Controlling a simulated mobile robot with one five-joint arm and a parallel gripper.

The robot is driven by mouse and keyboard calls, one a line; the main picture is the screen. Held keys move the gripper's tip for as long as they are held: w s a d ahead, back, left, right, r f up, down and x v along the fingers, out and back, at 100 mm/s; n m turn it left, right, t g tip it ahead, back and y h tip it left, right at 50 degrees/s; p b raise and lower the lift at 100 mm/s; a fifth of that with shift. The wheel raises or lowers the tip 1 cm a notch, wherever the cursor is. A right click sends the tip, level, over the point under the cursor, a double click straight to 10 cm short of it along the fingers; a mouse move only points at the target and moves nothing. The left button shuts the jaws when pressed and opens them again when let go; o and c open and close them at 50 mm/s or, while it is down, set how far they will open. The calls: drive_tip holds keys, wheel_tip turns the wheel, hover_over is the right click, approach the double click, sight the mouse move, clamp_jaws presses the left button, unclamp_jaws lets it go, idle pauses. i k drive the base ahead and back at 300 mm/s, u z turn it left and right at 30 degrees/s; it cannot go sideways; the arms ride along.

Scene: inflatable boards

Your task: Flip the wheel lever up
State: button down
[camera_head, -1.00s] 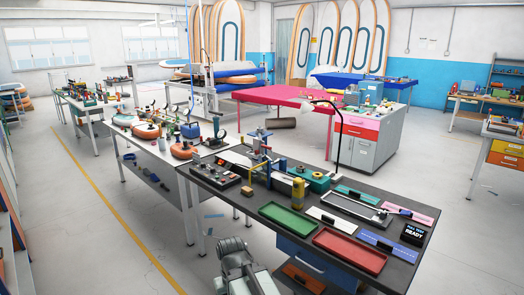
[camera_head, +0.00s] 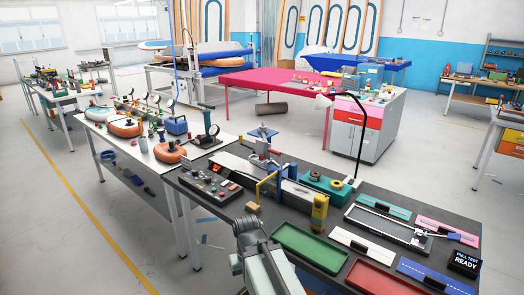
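I cannot clearly pick out the wheel lever. A slim metal piece (camera_head: 437,233) lies across the right end of a long framed tray (camera_head: 386,228). Which of these bears the lever is too small to tell. My grey arm shows at the bottom centre, in front of the bench edge. Its fingers cannot be made out.
A green tray (camera_head: 310,248) and a red tray (camera_head: 378,280) lie along the near edge. A control box (camera_head: 210,186) is at the bench's left end and a yellow post (camera_head: 320,212) near the middle. A black lamp arm (camera_head: 361,130) rises behind. Open floor lies left.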

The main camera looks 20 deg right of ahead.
sight(286, 166)
drive_tip(key=u, duration=0.4)
drive_tip(key=i, duration=1)
drive_tip(key=u, duration=0.6)
drive_tip(key=k, duration=0.95)
drive_tip(key=u, duration=0.15)
drive_tip(key=i, duration=0.9)
drive_tip(key=z, duration=0.1)
